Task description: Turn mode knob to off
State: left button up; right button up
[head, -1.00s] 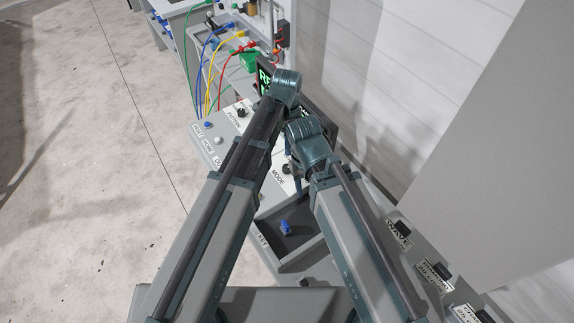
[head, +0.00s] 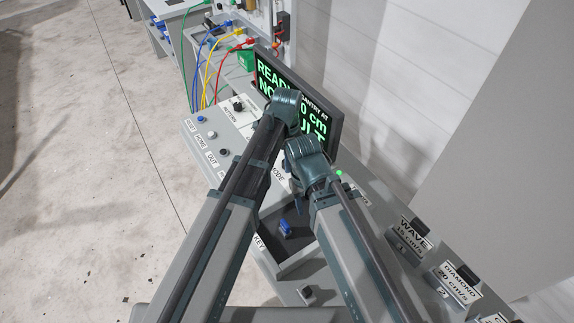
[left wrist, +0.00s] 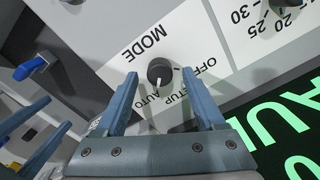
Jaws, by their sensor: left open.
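The black mode knob (left wrist: 159,69) sits on a white label plate in the left wrist view, beside the word MODE. Its white mark points down the picture toward the SETUP and AUTO lettering, not at OFF. My left gripper (left wrist: 160,80) is open, with one finger on each side of the knob; I cannot tell whether either touches it. In the head view my arms hide the knob, and only part of the MODE label (head: 277,174) shows. My right gripper (left wrist: 57,113) shows at the left edge of the left wrist view, its two blue fingers apart and empty.
A blue key (head: 285,228) lies in a tray (head: 262,218). A lit screen (head: 333,112) with green text stands behind the arms. Console buttons and another knob (head: 238,105) lie to the left, labelled pattern switches (head: 415,225) to the right. My forearms run close together.

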pick_arm(q)
jog(key=shift+f, duration=0.3)
pick_arm(e)
jog(key=shift+f, duration=0.35)
jog(key=shift+r, duration=0.1)
pick_arm(q)
grip_shut()
